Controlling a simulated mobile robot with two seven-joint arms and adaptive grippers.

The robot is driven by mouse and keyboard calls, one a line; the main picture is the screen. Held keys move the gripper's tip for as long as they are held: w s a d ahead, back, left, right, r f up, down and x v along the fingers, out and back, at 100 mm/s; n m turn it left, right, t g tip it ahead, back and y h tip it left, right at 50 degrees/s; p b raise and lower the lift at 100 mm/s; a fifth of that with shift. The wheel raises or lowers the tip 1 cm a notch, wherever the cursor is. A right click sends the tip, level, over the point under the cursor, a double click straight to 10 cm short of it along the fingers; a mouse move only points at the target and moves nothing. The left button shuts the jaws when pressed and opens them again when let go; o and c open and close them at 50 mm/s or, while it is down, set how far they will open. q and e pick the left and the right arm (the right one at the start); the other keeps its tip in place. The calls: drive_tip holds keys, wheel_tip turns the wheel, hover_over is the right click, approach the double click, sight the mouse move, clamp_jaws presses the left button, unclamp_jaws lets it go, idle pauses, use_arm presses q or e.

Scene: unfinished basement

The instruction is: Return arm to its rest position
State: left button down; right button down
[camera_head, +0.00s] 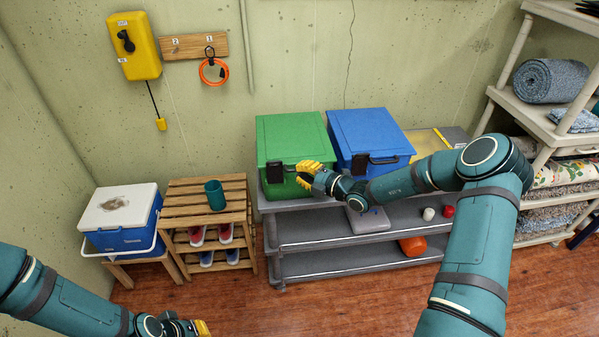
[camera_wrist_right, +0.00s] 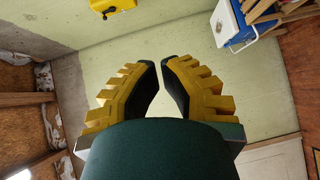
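My right arm comes in from the right of the head view. Its gripper (camera_head: 306,178) is in front of the green box (camera_head: 290,135), just right of that box's dark latch, as seen from the head. I cannot tell whether it touches the box. In the right wrist view, the two yellow fingers (camera_wrist_right: 160,62) with dark pads have a narrow gap between their tips, with only wall showing through. Nothing is held. My left gripper (camera_head: 200,328) is at the bottom edge of the head view, mostly cut off, so its opening is hidden.
A blue box (camera_head: 368,130) stands beside the green box on a grey shelf unit (camera_head: 340,265). A slatted wooden rack (camera_head: 190,190) holds a teal cup (camera_head: 214,195). A cooler (camera_head: 120,215) is at left. Shelves with rugs (camera_head: 552,80) are at right. Floor shows in front.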

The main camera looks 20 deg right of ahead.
drive_tip(key=shift+r, duration=0.1)
drive_tip(key=s+a+f+n+g+y+b, duration=0.2)
drive_tip(key=s+a+f+n+g+b, duration=0.1)
drive_tip(key=s+a+f+n+g, duration=0.65)
drive_tip(key=s+a+f+m+g+h+b, duration=0.1)
drive_tip(key=s+f+m, duration=0.4)
drive_tip(key=m, duration=0.6)
drive_tip(key=s+a+f+m+g+h+b, duration=0.1)
drive_tip(key=s+a+f+m+h+b, duration=0.2)
drive_tip(key=m, duration=0.9)
drive_tip(key=s+a+f+m+g+h+b, duration=0.1)
drive_tip(key=s+a+f+m+h+b, duration=0.2)
drive_tip(key=s+f+m, duration=0.5)
drive_tip(key=s+a+m+b, duration=0.1)
drive_tip(key=s+m, duration=0.2)
drive_tip(key=shift+s+a+f+m, duration=0.2)
drive_tip(key=shift+m, duration=0.15)
